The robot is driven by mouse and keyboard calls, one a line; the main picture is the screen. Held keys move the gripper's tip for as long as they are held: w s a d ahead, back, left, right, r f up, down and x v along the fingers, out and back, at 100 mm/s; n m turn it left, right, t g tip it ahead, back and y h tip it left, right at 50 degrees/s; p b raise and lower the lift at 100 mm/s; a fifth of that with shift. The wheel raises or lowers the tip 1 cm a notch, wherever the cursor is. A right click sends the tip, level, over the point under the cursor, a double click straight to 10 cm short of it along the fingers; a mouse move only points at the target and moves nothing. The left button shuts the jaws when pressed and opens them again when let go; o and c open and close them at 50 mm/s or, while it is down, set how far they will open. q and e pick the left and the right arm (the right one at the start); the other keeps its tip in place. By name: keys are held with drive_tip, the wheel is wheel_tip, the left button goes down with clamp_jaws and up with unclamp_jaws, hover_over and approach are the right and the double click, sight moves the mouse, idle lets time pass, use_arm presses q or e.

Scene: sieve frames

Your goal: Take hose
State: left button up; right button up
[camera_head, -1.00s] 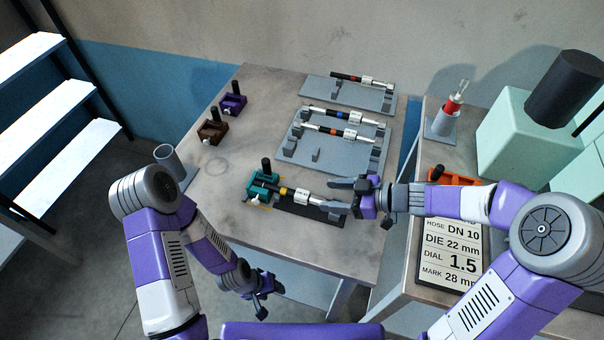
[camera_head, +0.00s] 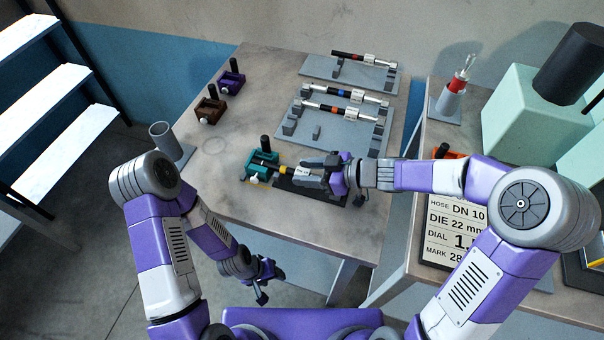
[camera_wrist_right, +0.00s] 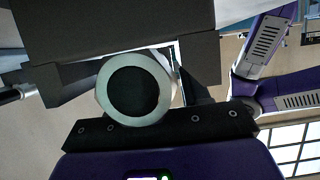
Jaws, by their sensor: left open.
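A hose with a yellow band (camera_head: 284,170) and a pale fitting runs right from a teal clamp block (camera_head: 262,160) on the table. My right gripper (camera_head: 308,170) is at the hose's right part, with its fingers on either side of it. The wrist view shows a round, dark-centred end (camera_wrist_right: 135,90) between the fingers, with a gap beside the right-hand finger; the gripper looks open. The fingers hide much of the fitting. My left gripper (camera_head: 262,285) is open and empty, low in front of the table's edge.
Brown (camera_head: 209,106) and purple (camera_head: 231,82) clamp blocks stand at the back left. A grey cup (camera_head: 165,140) and a spec sign (camera_head: 450,235) flank the table.

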clamp_jaws()
